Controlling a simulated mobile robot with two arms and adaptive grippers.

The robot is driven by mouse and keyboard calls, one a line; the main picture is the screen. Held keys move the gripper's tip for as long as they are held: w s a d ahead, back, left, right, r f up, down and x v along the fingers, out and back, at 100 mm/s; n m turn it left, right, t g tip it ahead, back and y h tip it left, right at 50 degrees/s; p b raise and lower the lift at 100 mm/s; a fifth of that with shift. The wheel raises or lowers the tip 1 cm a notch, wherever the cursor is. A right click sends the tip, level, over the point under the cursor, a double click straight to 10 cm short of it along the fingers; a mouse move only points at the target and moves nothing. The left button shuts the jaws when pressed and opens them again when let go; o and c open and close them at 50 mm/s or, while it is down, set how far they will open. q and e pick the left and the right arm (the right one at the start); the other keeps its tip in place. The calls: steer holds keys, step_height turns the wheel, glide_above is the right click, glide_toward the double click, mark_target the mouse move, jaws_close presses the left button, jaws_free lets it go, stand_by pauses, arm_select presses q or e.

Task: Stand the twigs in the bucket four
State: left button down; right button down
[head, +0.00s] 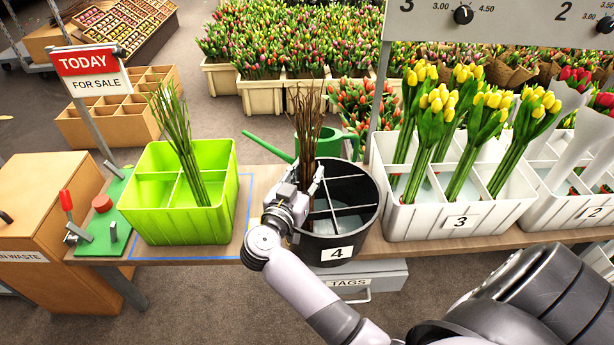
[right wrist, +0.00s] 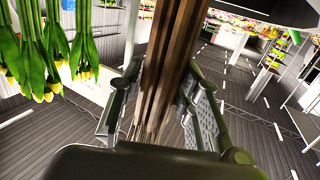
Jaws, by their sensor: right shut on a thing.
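The bundle of brown twigs (head: 306,118) stands upright at the left side of the black bucket four (head: 362,236). My right gripper (head: 305,184) is shut on the twigs at the bucket's left rim. The twigs' lower ends are hidden behind the gripper, so I cannot tell whether they rest on the bucket floor. In the right wrist view the twigs (right wrist: 172,65) run between the two fingers (right wrist: 163,112). My left gripper is out of view.
A lime-green crate (head: 160,224) with green stems (head: 177,135) stands left of the bucket. A white crate (head: 405,222) marked 3, with yellow tulips (head: 436,105), stands close at right. A green watering can (head: 350,140) is behind. A drawer marked TAGS (head: 378,281) is below.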

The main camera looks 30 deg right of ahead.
steer(key=shift+f, duration=0.1)
stand_by(0.3)
steer(key=c, duration=1.2)
jaws_free()
steer(key=shift+f, duration=0.1)
steer(key=shift+o, duration=0.2)
